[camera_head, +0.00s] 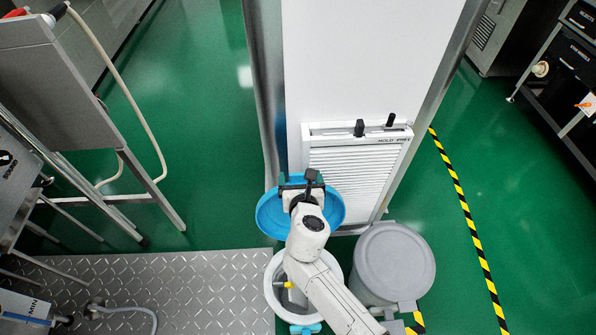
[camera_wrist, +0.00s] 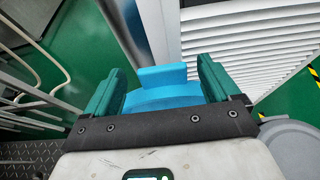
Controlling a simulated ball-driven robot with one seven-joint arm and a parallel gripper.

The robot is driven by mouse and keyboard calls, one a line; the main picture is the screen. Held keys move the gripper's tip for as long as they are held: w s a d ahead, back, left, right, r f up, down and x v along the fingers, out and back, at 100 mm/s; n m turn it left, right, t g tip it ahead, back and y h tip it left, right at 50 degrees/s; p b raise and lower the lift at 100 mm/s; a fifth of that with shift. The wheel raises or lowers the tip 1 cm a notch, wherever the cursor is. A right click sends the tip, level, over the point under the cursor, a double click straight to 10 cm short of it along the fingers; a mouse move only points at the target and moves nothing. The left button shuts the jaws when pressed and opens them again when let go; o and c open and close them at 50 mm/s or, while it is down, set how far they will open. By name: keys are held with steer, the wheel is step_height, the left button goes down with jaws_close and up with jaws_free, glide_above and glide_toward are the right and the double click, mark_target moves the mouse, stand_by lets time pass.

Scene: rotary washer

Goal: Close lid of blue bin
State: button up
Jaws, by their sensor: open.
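The round blue lid (camera_head: 333,210) stands raised at the far side of its open bin, in front of a white louvred panel. The bin's pale rim (camera_head: 271,292) shows below it, partly hidden by my arm, with a small yellow item (camera_head: 288,285) visible inside. A blue tab (camera_head: 305,328) shows at the bin's near side. My gripper (camera_head: 300,180) is open over the lid's far part. In the wrist view, the lid's blue edge (camera_wrist: 162,97) and a raised blue tab (camera_wrist: 162,76) lie between the green fingers (camera_wrist: 161,80). I cannot tell whether they touch.
A grey bin with a shut lid (camera_head: 395,262) stands close on the right. The louvred panel (camera_head: 350,180) is just beyond the blue lid. A metal tread plate (camera_head: 170,290) lies at left. Green floor (camera_head: 200,130) is clear at upper left. Striped tape (camera_head: 462,205) runs at right.

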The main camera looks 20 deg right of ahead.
mark_target(300, 175)
steer(key=shift+b+x, duration=0.6)
steer(key=shift+x, duration=1.75)
